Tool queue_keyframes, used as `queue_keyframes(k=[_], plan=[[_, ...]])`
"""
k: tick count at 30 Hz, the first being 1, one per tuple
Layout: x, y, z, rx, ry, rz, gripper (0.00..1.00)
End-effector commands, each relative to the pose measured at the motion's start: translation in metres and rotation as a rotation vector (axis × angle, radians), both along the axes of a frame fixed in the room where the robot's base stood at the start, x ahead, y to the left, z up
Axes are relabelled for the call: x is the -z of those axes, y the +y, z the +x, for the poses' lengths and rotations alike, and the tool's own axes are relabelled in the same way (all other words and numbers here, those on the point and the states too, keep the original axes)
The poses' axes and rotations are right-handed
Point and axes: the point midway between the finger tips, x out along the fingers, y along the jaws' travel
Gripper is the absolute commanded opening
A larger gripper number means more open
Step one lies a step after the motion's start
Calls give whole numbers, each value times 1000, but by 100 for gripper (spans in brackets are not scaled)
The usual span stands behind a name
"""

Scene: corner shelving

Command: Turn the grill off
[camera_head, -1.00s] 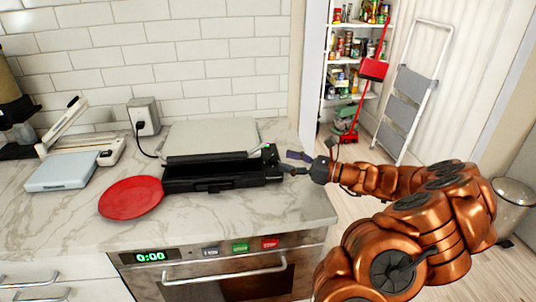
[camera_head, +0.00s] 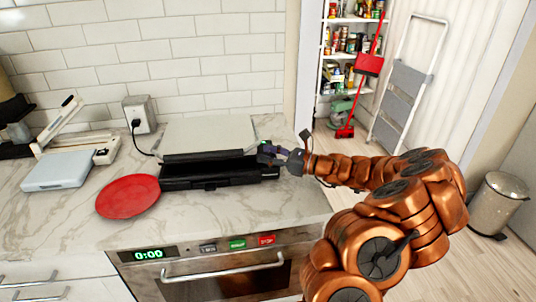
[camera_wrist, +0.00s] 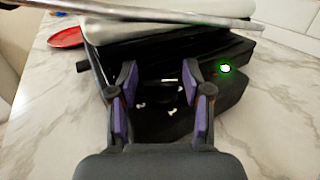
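The grill (camera_head: 215,172) is black with a grey lid (camera_head: 212,133) and stands on the marble counter against the tiled wall. Its lid looks raised at a shallow angle. In the wrist view, a lit green light (camera_wrist: 225,68) shows on the grill's black side (camera_wrist: 228,92), to the right of my fingers. My gripper (camera_head: 268,152) is at the grill's right end. In the wrist view, its two purple-padded fingers (camera_wrist: 160,100) are apart with nothing held between them. Whether a finger touches the grill cannot be told.
A red plate (camera_head: 128,197) lies left of the grill. A white scale-like device (camera_head: 60,170) is further left. A cord runs from the grill to the wall outlet (camera_head: 139,115). An oven (camera_head: 225,275) is below the counter. Counter right of the grill is clear.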

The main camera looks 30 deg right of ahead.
Motion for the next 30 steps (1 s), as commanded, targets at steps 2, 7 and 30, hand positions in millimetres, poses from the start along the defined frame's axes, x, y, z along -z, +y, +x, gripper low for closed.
queue_keyframes(k=[2,7,30], plan=[[0,0,0,0,0,0,38],[0,0,0,0,0,0,20],[0,-1,1,-133,4,-3,0]])
